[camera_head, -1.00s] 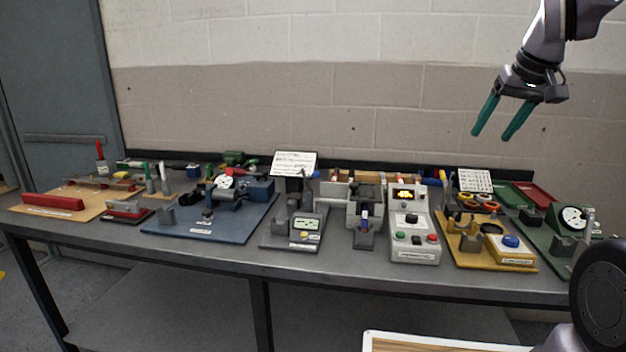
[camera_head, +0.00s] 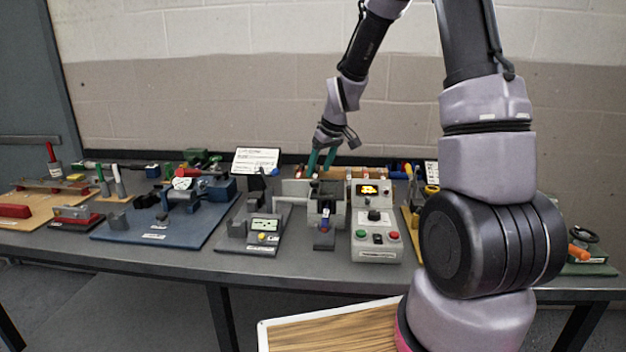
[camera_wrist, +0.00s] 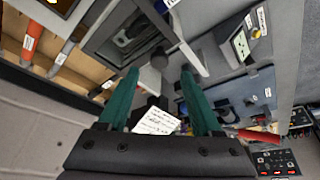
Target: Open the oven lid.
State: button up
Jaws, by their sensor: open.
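The oven appears to be the small grey box (camera_head: 326,207) with a dark top at the middle of the bench. In the wrist view it seems to be the grey housing with a dark framed top (camera_wrist: 122,38). A dark round knob (camera_wrist: 158,58) shows beside that top, between my fingertips in the picture. My gripper (camera_head: 320,170) points down with its green fingers apart, just above and behind the box. In the wrist view my gripper (camera_wrist: 158,76) is open and holds nothing. I cannot tell whether a finger touches the oven, or the lid's exact position.
A grey control unit (camera_head: 376,222) with a lit display stands right of the oven. A meter stand (camera_head: 262,226) is at its left, and a blue base plate (camera_head: 190,228) lies farther left. A white card (camera_head: 256,161) stands behind. My arm hides the bench's right part.

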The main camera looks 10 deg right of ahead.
aim_at(315, 182)
jog(key=x, duration=0.5)
jog(key=shift+d, duration=0.1)
grip_shut()
dwell(1.3)
